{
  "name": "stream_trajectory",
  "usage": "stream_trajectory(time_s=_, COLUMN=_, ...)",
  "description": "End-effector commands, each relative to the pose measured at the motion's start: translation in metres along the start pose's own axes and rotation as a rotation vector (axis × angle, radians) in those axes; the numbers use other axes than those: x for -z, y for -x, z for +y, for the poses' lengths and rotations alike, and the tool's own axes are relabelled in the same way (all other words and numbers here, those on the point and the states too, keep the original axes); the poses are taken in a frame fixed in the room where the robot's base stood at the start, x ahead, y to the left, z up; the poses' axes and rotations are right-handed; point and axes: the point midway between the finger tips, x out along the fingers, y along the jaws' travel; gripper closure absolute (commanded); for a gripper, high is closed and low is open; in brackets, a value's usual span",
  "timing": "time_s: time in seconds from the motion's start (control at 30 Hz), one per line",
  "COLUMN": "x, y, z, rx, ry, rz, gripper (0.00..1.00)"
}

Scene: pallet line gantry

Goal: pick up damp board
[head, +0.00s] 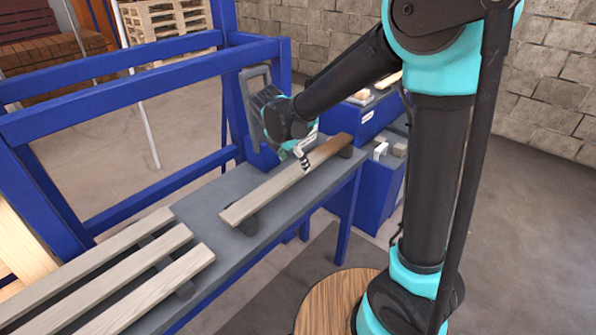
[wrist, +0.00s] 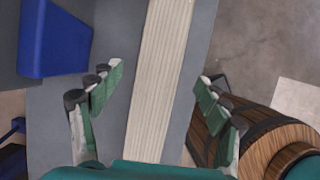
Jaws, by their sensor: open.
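The damp board (head: 270,190) is a pale plank with a dark brown stain at its far right end. It lies on dark supports on the grey bench (head: 205,190), apart from the other boards. My gripper (head: 303,160) is over this board, near where the stain begins. In the wrist view, the pale part of the board (wrist: 160,100) runs between the fingers of my gripper (wrist: 160,78). The fingers are open, with a gap on both sides of the board. The stained end does not show in the wrist view.
Several pale boards, such as this one (head: 150,285), lie side by side at the bench's near left. A blue frame (head: 120,95) stands along the bench's back side. Blue bins (head: 375,190) stand beyond its right end. A wooden pallet (head: 165,25) is behind.

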Motion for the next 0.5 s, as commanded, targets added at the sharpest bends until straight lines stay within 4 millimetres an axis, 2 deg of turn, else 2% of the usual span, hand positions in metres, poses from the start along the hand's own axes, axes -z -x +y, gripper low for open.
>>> stream_trajectory(time_s=0.1, x=-0.002, y=-0.018, z=0.001, rx=0.000, ry=0.000, rz=0.000, gripper=0.24)
stream_trajectory(time_s=0.2, x=-0.002, y=-0.027, z=0.001, rx=-0.001, ry=0.000, rz=0.000, gripper=0.24)
stream_trajectory(time_s=0.5, x=-0.001, y=-0.030, z=0.001, rx=-0.001, ry=0.000, rz=0.000, gripper=0.25)
